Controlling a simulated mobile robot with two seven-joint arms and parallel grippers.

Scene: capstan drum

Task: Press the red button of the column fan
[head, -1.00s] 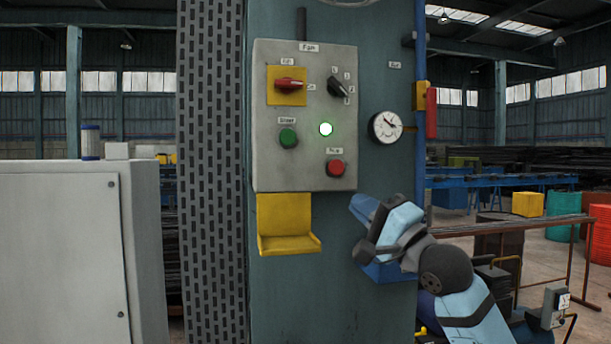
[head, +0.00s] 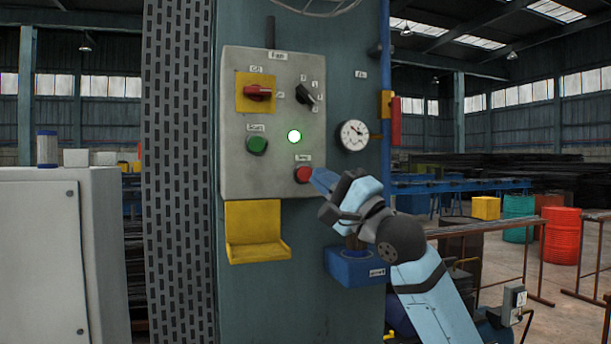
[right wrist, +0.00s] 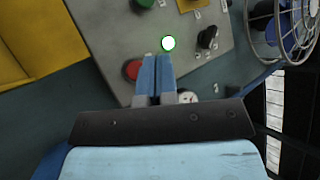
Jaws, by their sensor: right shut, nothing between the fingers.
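The grey fan control panel (head: 238,170) is fixed on the blue-green column. Its red button (head: 304,174) is at the lower right of the panel, and it also shows in the right wrist view (right wrist: 131,70). My right gripper (head: 316,176) is shut and empty, its blue fingertips close to the right side of the red button. In the right wrist view the fingertips (right wrist: 156,60) lie just beside the button; I cannot tell whether they touch it. My left gripper is not in view.
The panel also carries a green button (head: 257,146), a lit lamp (head: 294,137), a red switch (head: 258,92) and a black knob (head: 306,92). A yellow tray (head: 255,240) juts out below it. A gauge (head: 354,135) and a blue box (head: 352,272) are to the right.

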